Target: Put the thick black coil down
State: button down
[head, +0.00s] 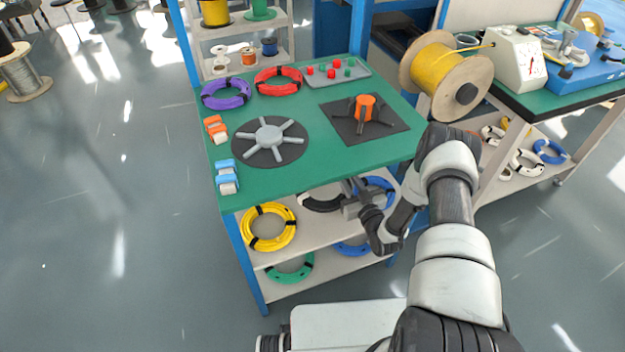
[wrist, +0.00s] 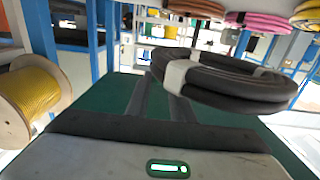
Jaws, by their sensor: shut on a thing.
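The thick black coil (head: 318,203) shows in the head view just below the green table top's front edge, at the middle shelf. The table top and my gripper hide part of it. My gripper (head: 349,190) is at its right side, shut on it. In the wrist view the black coil (wrist: 235,88), with pale tape bands, lies at the tips of my two fingers (wrist: 160,100). I cannot tell whether it touches the shelf.
A yellow coil (head: 268,227) lies left on the middle shelf (head: 308,236), and a blue coil (head: 380,186) lies right of my gripper. The green table top (head: 300,180) overhangs closely, bearing a grey spoked holder (head: 269,136) and an orange-centred holder (head: 365,106). A yellow spool (head: 440,75) stands right.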

notch_tip(320, 180, down, 10)
jog(key=b, duration=0.3)
jog(key=shift+r, duration=0.25)
jog(key=shift+f, duration=0.2)
jog(key=c, duration=1.5)
grip_release()
jog(key=shift+c, duration=0.2)
jog(key=shift+r, duration=0.15)
jog(key=shift+s, duration=0.1)
